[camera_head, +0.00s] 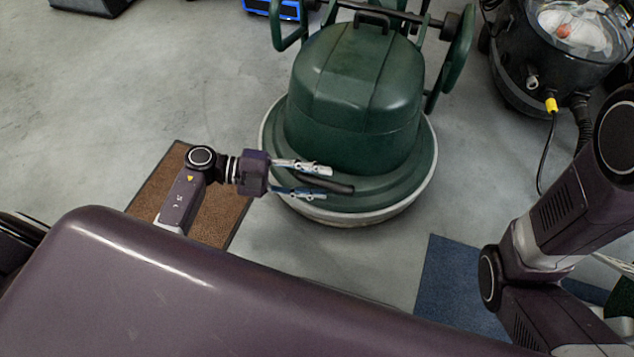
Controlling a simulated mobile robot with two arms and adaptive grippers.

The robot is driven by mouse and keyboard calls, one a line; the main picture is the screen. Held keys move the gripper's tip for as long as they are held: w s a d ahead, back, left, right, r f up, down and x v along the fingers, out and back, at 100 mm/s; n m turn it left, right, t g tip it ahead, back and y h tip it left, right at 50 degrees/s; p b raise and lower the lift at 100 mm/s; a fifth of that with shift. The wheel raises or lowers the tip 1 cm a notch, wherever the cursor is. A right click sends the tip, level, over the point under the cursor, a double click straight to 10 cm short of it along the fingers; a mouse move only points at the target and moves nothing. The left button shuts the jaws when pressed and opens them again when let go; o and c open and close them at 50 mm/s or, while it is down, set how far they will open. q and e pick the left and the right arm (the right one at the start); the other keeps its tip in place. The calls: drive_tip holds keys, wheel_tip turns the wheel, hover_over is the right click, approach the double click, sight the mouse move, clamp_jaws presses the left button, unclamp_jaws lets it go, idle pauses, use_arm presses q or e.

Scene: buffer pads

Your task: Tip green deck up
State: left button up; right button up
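A green floor machine stands upright on the grey floor at the top centre, with a domed green housing (352,90). Its wide round green deck (395,185) sits low with a pale rim around it. My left gripper (322,181) comes in from the left over the deck's front left edge.
A brown mat (228,212) lies left of the machine and a blue mat (445,283) lies to its lower right. A black vacuum-like tub (520,75) with a hose and cable stands at the upper right. Grey floor is clear at the left.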

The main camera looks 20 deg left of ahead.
use_arm(q)
drive_tip(key=shift+d, duration=0.1)
clamp_jaws()
idle(0.3)
